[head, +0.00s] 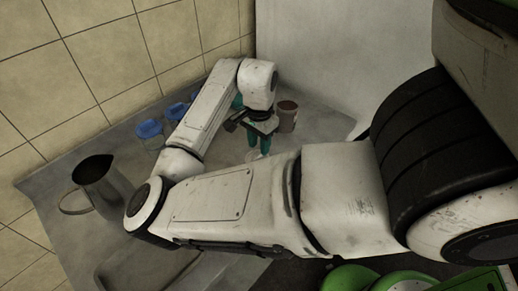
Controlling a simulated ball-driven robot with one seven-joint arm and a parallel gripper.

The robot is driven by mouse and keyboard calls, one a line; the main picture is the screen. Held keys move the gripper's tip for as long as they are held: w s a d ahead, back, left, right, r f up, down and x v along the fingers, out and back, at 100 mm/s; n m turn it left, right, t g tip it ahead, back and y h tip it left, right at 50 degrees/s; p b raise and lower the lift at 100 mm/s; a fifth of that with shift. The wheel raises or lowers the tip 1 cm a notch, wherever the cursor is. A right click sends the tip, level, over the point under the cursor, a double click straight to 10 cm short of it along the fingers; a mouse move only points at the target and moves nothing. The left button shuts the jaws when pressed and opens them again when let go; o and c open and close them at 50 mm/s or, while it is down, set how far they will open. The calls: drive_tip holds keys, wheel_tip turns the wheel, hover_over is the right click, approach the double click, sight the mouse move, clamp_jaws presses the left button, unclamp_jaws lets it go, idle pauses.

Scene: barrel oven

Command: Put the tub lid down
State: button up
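My gripper (258,145) points down over the grey worktop, its teal fingers close together. A small pale shape (252,156) shows at the fingertips; it may be a tub lid, but it is too small and partly hidden to tell. I cannot tell whether the fingers are shut on it or whether it touches the worktop. A tub or cup with a dark top (287,116) stands just right of my gripper. Clear tubs with blue lids (150,129) stand to the left, behind my arm.
A metal jug (96,178) stands on the left of the worktop (60,188). A shallow tray or basin (140,268) lies at the front left. Tiled wall and a pale panel (325,55) close off the back. My arm hides much of the middle.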

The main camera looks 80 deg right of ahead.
sight(259, 153)
wheel_tip(259, 153, up, 9)
idle(0.3)
idle(0.5)
